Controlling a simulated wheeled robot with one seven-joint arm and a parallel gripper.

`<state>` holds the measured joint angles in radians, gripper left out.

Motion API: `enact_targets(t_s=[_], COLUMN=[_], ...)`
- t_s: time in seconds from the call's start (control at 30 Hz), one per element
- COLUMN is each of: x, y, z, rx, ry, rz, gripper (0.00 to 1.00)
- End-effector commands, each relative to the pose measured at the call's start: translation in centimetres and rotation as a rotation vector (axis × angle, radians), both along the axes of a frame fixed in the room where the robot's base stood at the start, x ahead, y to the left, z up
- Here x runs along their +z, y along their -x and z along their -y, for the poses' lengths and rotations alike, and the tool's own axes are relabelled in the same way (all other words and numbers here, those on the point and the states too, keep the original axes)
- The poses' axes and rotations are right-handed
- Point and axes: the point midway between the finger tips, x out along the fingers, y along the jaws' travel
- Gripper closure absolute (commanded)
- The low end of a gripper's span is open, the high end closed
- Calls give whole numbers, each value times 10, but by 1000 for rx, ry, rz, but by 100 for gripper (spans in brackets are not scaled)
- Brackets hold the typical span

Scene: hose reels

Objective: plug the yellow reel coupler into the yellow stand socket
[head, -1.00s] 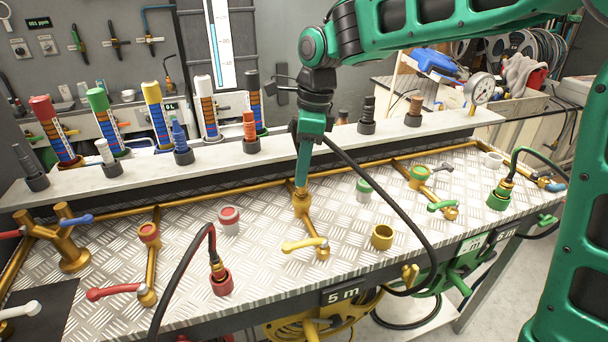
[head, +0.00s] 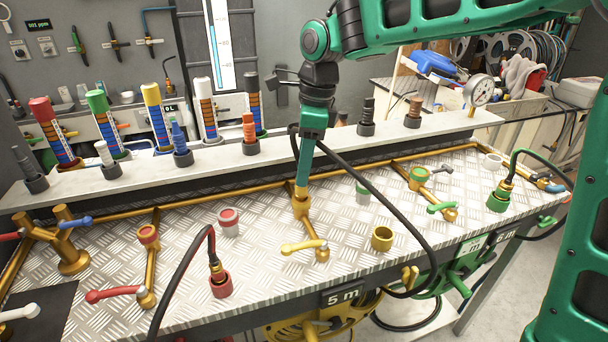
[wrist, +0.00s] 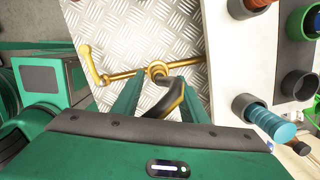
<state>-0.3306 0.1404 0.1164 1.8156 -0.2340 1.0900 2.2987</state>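The yellow stand socket (head: 301,209) is on the brass-yellow branch pipe in the middle of the checkered plate, with a yellow lever (head: 304,246) in front of it. My gripper (head: 302,188) points down right over this socket. Its fingers are shut on the yellow reel coupler, mostly hidden between them, with the black hose (head: 375,180) looping off to the right. The wrist view shows the hose end (wrist: 165,102) between the fingers, lined up with the socket ring (wrist: 157,69). Whether the coupler is seated fully is hidden.
An empty yellow cup (head: 382,238) stands to the right. A red coupler sits in a red cup (head: 221,284) at left, a green one in a green cup (head: 499,199) at right. A grey shelf (head: 220,157) with colored nozzles runs behind. The yellow reel (head: 318,327) hangs below.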

Motion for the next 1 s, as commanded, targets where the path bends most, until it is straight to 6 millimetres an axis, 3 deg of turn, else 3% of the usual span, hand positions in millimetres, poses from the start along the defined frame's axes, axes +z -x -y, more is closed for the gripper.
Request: enact_targets(t_s=[0.2,0.43,0.87,1.0], x=[45,78,88,85], y=[-1,0,1,3], z=[7,11,13,32], rx=[0,1,3,33], ry=[-2,-1,1,9], rz=[3,1,0,11], gripper=[60,60,60,60])
